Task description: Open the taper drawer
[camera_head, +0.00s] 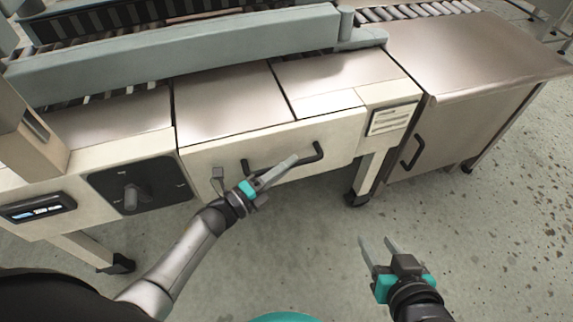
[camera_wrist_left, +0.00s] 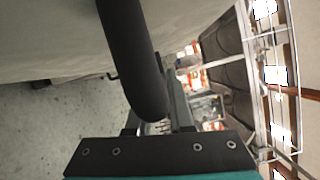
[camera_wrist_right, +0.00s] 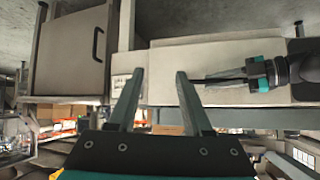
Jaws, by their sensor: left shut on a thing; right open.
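The taper drawer (camera_head: 225,155) is a wide cream front panel under the metal worktop, with a dark bar handle (camera_head: 318,153). My left gripper (camera_head: 280,172) is shut on the bar handle. In the left wrist view the dark handle (camera_wrist_left: 135,60) runs between the fingers and hides part of them. The drawer front also shows in the right wrist view (camera_wrist_right: 215,58), with my left gripper across it. I cannot tell whether the drawer stands out from the frame. My right gripper (camera_head: 380,252) is open and empty, low over the floor and apart from the drawer.
A cabinet (camera_head: 465,130) with a dark door handle stands at the right. A black panel with a knob (camera_head: 131,197) and a small display (camera_head: 38,208) are left of the drawer. Conveyor rollers run behind. The speckled floor (camera_head: 480,240) before the drawer is clear.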

